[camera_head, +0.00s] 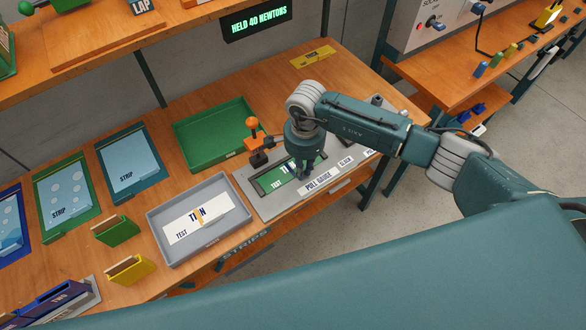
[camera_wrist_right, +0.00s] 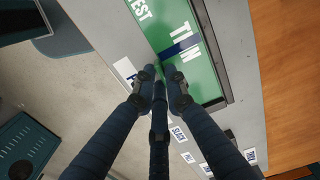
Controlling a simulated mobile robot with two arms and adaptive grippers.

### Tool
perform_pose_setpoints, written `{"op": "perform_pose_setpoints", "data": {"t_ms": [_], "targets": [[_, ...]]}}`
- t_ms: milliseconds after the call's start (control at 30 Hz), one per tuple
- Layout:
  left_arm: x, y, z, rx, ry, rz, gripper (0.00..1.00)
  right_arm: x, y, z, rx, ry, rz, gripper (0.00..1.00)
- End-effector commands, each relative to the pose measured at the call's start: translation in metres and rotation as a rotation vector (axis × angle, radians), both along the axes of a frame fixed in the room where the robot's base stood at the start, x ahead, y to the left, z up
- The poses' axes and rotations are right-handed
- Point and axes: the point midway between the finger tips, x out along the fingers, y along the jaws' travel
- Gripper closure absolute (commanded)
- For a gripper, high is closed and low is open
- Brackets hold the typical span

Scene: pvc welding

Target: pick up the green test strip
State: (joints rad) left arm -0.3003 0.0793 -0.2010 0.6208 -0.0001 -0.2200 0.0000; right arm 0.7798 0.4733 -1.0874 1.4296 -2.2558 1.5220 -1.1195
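The green test strip (camera_head: 284,179) lies in the dark-edged recess of the grey pull gauge plate (camera_head: 260,208). In the wrist view the strip (camera_wrist_right: 203,72) shows white lettering and a dark blue band across it. My right gripper (camera_head: 303,175) points down at the strip's right part in the head view. In the wrist view the right gripper's fingertips (camera_wrist_right: 160,78) are close together at the strip's edge. I cannot tell whether they pinch it. My left gripper is not in view.
An orange-knobbed lever (camera_head: 253,135) stands just behind the gauge. A grey tray (camera_head: 161,241) with a white strip (camera_head: 185,228) is to the left, an empty green tray (camera_head: 212,134) behind. A sign (camera_head: 257,19) reads "HELD 40 NEWTONS". Another bench (camera_head: 450,75) stands at right.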

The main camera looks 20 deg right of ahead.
Motion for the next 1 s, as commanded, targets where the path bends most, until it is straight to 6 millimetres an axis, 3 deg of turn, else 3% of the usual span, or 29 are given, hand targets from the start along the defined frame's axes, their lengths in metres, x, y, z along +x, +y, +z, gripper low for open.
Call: {"op": "perform_pose_setpoints", "data": {"t_ms": [367, 567, 767, 1000], "targets": [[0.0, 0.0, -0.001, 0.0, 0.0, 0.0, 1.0, 0.001, 0.0, 0.002, 0.001, -0.002, 0.0, 1.0], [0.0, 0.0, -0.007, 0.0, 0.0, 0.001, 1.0, 0.002, 0.0, 0.018, 0.002, -0.005, 0.0, 1.0], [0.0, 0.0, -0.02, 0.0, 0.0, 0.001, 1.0, 0.003, 0.0, 0.06, 0.001, -0.009, 0.003, 1.0], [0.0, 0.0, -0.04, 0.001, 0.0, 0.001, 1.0, 0.002, 0.0, 0.125, 0.001, -0.008, 0.001, 1.0]]}}
